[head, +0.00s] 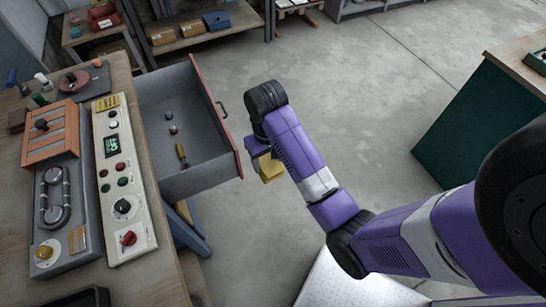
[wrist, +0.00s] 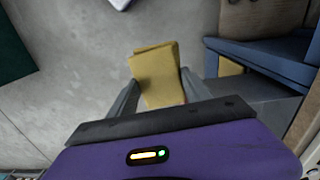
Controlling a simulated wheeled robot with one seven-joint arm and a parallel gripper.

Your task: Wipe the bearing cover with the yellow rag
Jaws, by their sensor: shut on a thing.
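My gripper (wrist: 160,92) is shut on the yellow rag (wrist: 158,70), which hangs folded between the two fingers in the wrist view. In the head view the rag (head: 270,168) shows below my wrist, over the floor just right of the open drawer. My fingers are mostly hidden there. I cannot tell for sure which part is the bearing cover. A reddish round disc (head: 72,80) lies on a dark plate at the back of the workbench, well left of my gripper and apart from the rag.
The grey drawer (head: 200,178) stands open between the workbench (head: 168,262) and my arm. It holds a yellow-handled tool (head: 181,155) and small round parts. A control panel (head: 122,180) and a wooden box (head: 52,135) stand on the bench.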

